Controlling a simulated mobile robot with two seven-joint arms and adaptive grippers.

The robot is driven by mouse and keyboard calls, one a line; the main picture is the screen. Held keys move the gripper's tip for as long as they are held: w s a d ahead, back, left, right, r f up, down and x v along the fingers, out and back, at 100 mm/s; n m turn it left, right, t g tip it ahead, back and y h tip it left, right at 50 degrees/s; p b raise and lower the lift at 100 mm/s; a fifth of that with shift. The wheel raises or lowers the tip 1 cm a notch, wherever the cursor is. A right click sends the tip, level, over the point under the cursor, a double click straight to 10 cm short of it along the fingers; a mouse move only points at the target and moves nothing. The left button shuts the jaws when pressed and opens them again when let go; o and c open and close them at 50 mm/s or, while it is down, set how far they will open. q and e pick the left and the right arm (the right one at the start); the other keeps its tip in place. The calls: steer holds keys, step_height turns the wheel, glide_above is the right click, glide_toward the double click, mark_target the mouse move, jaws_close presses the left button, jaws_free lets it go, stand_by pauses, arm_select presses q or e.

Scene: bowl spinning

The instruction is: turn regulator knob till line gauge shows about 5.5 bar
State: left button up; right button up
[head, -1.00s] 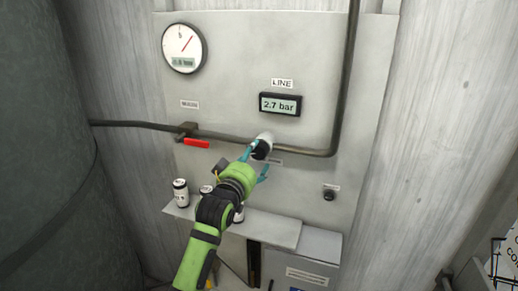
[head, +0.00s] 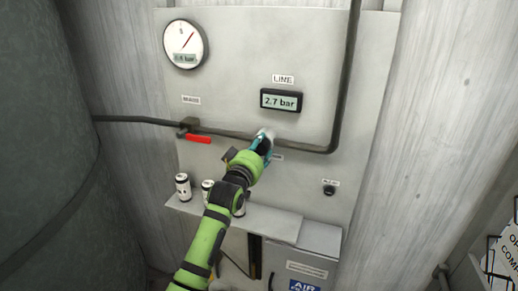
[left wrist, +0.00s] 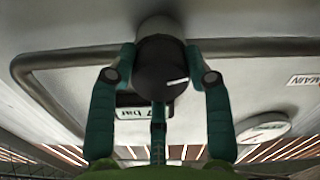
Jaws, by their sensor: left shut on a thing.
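The line gauge (head: 281,100) in the head view is a black box with a display reading 2.7 bar. The regulator knob (left wrist: 162,70) is black with a white mark on its face, shown in the left wrist view below a pale round body. My left gripper (head: 264,142) is at the knob, on the pipe under the line gauge. In the left wrist view its teal fingers (left wrist: 160,82) are shut on the knob, one on each side. In the head view the gripper mostly hides the knob. My right gripper is not in view.
A round dial gauge (head: 185,44) hangs at upper left of the panel. A red valve lever (head: 197,138) lies left of my gripper. Small cans (head: 183,187) stand on a shelf (head: 262,222) below. A black button (head: 329,190) is at right.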

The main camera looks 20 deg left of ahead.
arm_select(q)
steer(key=shift+m, duration=0.4)
steer(key=m, duration=0.4)
steer(key=shift+m, duration=0.4)
steer(key=m, duration=1.6)
steer(key=shift+m, duration=0.4)
steer(key=o, duration=1.1)
steer(key=shift+o, duration=0.2)
